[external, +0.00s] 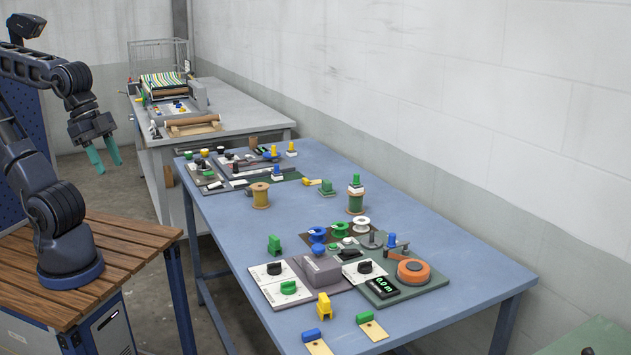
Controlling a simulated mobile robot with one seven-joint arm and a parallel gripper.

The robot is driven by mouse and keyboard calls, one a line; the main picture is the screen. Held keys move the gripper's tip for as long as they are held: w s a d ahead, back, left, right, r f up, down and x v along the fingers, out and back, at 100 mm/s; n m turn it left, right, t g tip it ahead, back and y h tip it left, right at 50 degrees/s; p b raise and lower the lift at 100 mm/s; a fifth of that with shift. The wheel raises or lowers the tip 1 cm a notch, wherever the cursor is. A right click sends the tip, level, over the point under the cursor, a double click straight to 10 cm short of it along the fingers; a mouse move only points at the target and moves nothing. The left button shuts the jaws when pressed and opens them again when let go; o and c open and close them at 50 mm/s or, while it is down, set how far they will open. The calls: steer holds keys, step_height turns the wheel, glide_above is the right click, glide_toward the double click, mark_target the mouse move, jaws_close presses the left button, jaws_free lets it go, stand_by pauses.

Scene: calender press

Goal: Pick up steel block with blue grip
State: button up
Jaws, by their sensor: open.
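My gripper (104,160), with teal fingers, is open and empty. It hangs in the air left of the blue table and touches nothing. Several small things with blue parts are on the table, and I cannot tell which is the steel block with the blue grip. One blue grip (311,335) sits on a tan plate at the near edge. Blue pieces (317,235) stand near the middle, and a blue knob (391,240) is beside a grey disc. All are well away from my gripper.
The blue table (460,290) carries control panels, spools (260,195) and a display unit (384,287). A yellow piece (323,304) and green-gripped pieces (364,317) are near its front. A grey bench (215,137) with a press stands behind. The table's left edge strip is mostly clear.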

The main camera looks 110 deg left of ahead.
steer(key=w+a+g+y, duration=0.1)
steer(key=w+a+g, duration=0.1)
steer(key=w+a, duration=0.45)
steer(key=w+a+f+m+g+y, duration=0.15)
steer(key=w+a, duration=0.25)
steer(key=a, duration=0.6)
steer(key=w+a+r+n+g+y, duration=0.1)
steer(key=w+a+y, duration=0.1)
steer(key=w+a, duration=0.45)
steer(key=w+a+f+m+g+y, duration=0.1)
steer(key=a+f+g, duration=0.15)
steer(key=a, duration=0.95)
steer(key=w+a+f+m+g+y, duration=0.15)
steer(key=a+f, duration=0.25)
steer(key=a, duration=0.7)
steer(key=m+g+y, duration=0.6)
steer(key=g, duration=0.3)
glide_above(278, 168)
steer(key=v, duration=0.5)
step_height(278, 168, down, 17)
steer(key=f, duration=0.5)
steer(key=s+f, duration=0.1)
steer(key=f, duration=0.1)
steer(key=shift+a+f, duration=0.3)
steer(key=shift+a, duration=0.05)
steer(key=shift+x, duration=3.4)
steer(key=shift+w, duration=0.1)
jaws_close()
steer(key=shift+r, duration=0.1)
